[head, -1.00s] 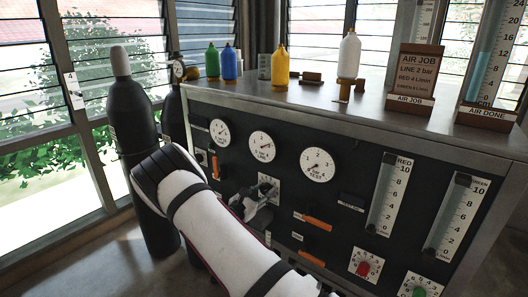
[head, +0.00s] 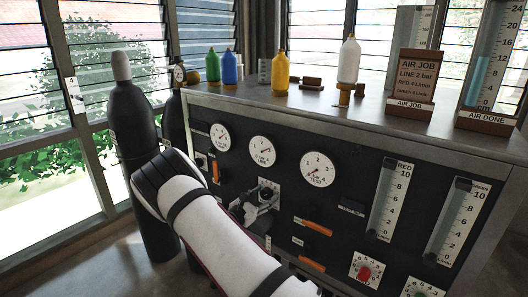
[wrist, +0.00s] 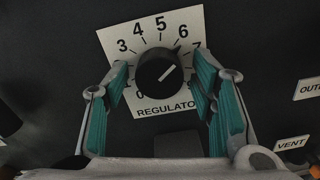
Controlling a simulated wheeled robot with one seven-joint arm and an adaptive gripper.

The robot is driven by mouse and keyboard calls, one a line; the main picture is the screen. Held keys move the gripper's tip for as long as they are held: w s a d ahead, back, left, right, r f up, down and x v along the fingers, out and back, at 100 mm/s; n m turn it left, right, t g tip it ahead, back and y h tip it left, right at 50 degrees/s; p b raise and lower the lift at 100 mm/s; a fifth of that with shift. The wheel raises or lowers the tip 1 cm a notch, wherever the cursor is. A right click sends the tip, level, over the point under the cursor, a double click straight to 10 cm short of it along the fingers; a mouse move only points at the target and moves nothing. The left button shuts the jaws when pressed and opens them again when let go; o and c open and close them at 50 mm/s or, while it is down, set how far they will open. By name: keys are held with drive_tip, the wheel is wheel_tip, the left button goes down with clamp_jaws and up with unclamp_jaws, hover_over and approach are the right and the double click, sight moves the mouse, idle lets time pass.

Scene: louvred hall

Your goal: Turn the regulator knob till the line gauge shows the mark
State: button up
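The black regulator knob (wrist: 157,70) sits on a white numbered plate (wrist: 150,48) in the wrist view. My gripper (wrist: 161,72) is open, with a green-padded finger on each side of the knob and dark gaps between. In the head view, my gripper (head: 256,207) is at the regulator plate (head: 268,188) and partly hides the knob. The line gauge (head: 262,151) is the middle round dial above it; its needle is too small to read surely. The job card (head: 416,77) says LINE 2 bar.
Left (head: 220,137) and test (head: 317,169) gauges flank the line gauge. Orange-handled levers (head: 318,228) sit right of my gripper. Red (head: 365,272) and green (head: 419,293) knobs are below two flow tubes. Bottles (head: 281,75) stand on top. Dark cylinders (head: 140,150) stand left.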

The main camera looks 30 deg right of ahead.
drive_tip(key=p+v, duration=0.1)
drive_tip(key=v, duration=0.6)
idle(0.5)
drive_tip(key=shift+a+r, duration=0.1)
drive_tip(key=v, duration=1.1)
drive_tip(key=shift+a, duration=0.4)
drive_tip(key=shift+s, duration=0.1)
drive_tip(key=shift+c, duration=0.4)
